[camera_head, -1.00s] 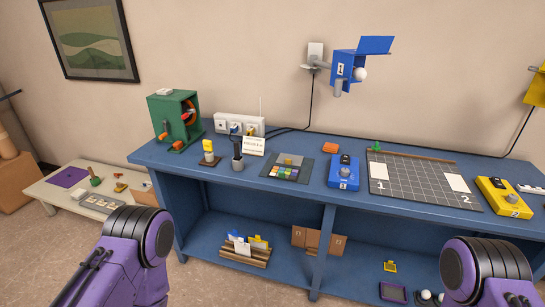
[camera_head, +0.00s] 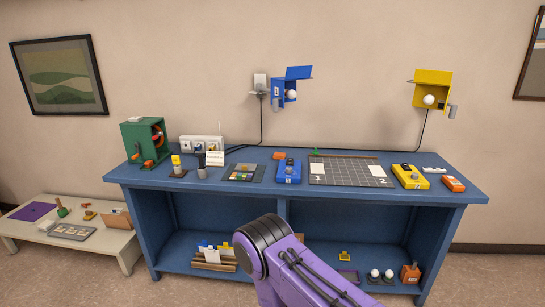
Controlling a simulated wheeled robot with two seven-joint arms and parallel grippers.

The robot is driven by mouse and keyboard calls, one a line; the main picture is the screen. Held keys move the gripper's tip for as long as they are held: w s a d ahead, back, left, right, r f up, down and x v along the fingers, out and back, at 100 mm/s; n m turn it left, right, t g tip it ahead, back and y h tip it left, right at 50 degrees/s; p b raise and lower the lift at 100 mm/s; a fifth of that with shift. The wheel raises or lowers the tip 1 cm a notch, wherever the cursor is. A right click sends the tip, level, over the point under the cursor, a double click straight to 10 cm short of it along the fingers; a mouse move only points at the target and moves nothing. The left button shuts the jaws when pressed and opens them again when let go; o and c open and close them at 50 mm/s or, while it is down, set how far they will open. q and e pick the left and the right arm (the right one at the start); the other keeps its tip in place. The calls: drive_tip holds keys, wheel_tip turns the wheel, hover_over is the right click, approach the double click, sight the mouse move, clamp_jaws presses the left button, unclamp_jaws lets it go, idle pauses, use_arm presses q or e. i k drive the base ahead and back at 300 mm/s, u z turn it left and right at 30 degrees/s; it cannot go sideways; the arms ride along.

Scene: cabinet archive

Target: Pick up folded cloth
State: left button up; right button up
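I see no item that is clearly a folded cloth. A flat purple square (camera_head: 34,211) lies at the left end of the low white table; it is too small to tell whether it is cloth or a mat. One of my purple arms shows at the bottom middle, coming in from the lower right, with its rounded black joint in front of the blue bench. Neither of my grippers is in view.
The blue bench (camera_head: 440,198) spans the middle and carries a green machine (camera_head: 143,142), a grey grid mat (camera_head: 345,172) and blue and yellow devices. The low white table (camera_head: 112,240) stands left of it. Some floor shows between them.

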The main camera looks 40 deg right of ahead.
sight(277, 156)
drive_tip(key=z, duration=0.1)
drive_tip(key=i, duration=1.6)
drive_tip(key=z, duration=1.1)
drive_tip(key=i, duration=0.9)
drive_tip(key=z, duration=0.95)
